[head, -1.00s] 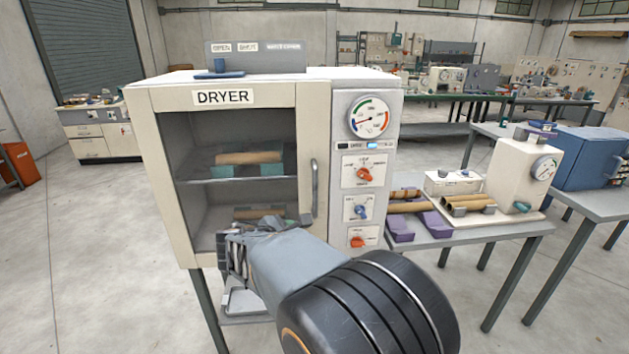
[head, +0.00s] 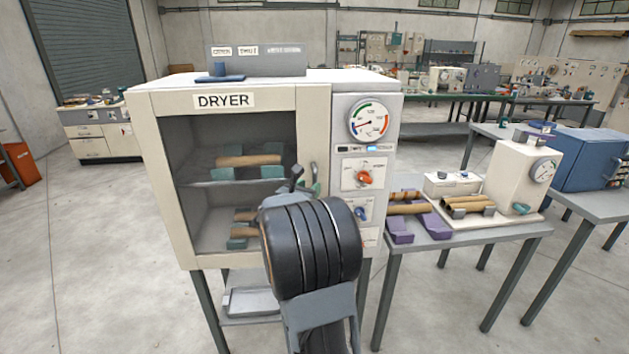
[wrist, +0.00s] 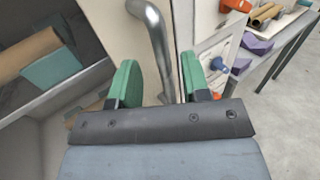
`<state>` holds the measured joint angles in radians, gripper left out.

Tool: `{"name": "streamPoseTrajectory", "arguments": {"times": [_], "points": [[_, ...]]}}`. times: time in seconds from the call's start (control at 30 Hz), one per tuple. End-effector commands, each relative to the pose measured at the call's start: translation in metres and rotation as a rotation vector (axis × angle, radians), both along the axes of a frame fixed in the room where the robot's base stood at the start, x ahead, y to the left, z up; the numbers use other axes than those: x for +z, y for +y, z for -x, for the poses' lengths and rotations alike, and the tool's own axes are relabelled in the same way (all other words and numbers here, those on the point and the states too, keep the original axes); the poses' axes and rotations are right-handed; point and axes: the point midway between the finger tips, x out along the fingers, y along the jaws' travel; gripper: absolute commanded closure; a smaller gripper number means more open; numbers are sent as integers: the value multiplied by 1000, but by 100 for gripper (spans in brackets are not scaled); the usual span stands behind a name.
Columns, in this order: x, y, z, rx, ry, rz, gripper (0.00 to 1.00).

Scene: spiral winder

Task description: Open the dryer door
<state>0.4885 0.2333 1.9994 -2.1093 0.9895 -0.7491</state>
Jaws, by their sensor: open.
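The dryer (head: 223,101) is a cream cabinet with a dark window, and its door (head: 312,115) looks shut. The metal door handle (wrist: 150,25) is an upright bar on the door's right side. In the wrist view its lower part runs down between the two green fingers of my gripper (wrist: 158,82). The fingers are open, one on each side of the bar; I cannot tell whether either touches it. In the head view my gripper (head: 305,178) is in front of the handle, and my arm hides most of the handle and the lower door.
The control panel (head: 350,150) with gauge and knobs is just right of the handle. Brown tubes (head: 250,160) lie on teal supports inside the dryer. A table (head: 440,232) with purple blocks stands to the right.

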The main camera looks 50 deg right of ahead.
Motion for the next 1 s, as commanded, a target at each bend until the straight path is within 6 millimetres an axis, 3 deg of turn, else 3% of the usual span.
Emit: {"name": "streamPoseTrajectory", "arguments": {"times": [0.1,0.3,0.77,1.0], "points": [[1,-18,-5,-2,1,-1,57],[0,-37,-10,-1,0,-1,57],[0,-44,-12,0,-1,-1,57],[0,-44,-12,0,-1,-1,80]]}}
